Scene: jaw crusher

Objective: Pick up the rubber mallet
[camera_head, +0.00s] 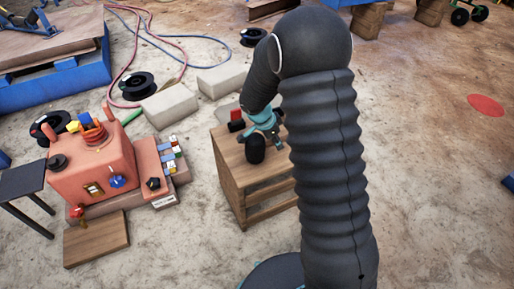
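My gripper (262,130) is at the end of my dark arm, low over the wooden crate-like stand (231,179). It is small and partly hidden by my arm, and I cannot make out its fingers. A dark rounded shape (255,149) shows just below the teal parts at the arm's end. I cannot tell whether it is the rubber mallet's head or part of my wrist. A small red and black object (236,121) sits on the stand just left of the arm's end. No mallet handle can be made out.
An orange-red machine (92,171) with knobs and coloured blocks stands left of the stand. Pale blocks (171,105) and black cable reels (137,86) lie behind. A small dark table (22,180) is at the far left. The floor on the right is mostly clear.

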